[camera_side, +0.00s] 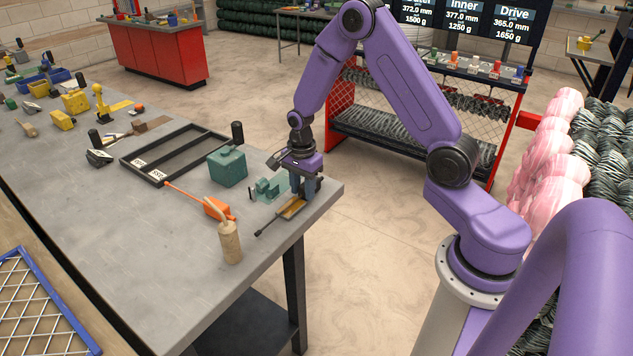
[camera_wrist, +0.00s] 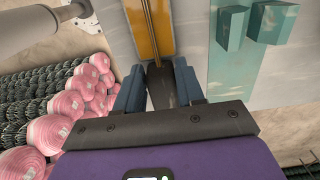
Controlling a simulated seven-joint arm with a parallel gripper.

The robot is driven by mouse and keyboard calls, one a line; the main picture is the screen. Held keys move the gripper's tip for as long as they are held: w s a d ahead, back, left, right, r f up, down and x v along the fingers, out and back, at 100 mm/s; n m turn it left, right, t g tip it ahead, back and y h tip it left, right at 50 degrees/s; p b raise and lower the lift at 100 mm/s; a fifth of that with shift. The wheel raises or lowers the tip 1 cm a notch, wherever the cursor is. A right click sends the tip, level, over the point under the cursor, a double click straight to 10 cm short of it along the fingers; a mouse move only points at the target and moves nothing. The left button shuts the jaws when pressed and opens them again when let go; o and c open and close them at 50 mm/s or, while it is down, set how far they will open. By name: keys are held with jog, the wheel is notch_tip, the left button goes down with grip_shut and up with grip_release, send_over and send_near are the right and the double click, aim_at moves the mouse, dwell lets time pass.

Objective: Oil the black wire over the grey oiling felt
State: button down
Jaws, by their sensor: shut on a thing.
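My gripper (camera_side: 304,190) points down at the table's near right corner. In the wrist view its blue fingers (camera_wrist: 162,80) are shut on a dark piece, which seems to be the end of the black wire. The black wire (camera_side: 270,224) sticks out lower left over the table, with a thicker dark tip. In the wrist view it shows as a thin dark line (camera_wrist: 151,28) along the middle of a yellow-orange holder. That holder also shows under the gripper in the side view (camera_side: 291,208). I cannot clearly make out the grey felt, or whether the wire touches it.
A teal fixture (camera_side: 266,188) stands close beside the gripper, with a teal block (camera_side: 227,167) behind it. A black frame (camera_side: 175,152) lies farther back. The table edge is close on the right.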

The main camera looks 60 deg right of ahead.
jog(key=c, duration=0.6)
grip_release()
jog(key=shift+r, duration=0.1)
notch_tip(320, 180, up, 16)
jog(key=s+a+r+n, duration=0.2)
jog(key=s+a+n, duration=1.05)
jog(key=n, duration=0.25)
jog(key=s+f+n, duration=0.1)
jog(key=s+n, duration=1.4)
jog(key=s, duration=0.1)
jog(key=shift+s+a+n, duration=0.15)
jog(key=shift+s+n, duration=0.15)
jog(key=shift+s, duration=0.05)
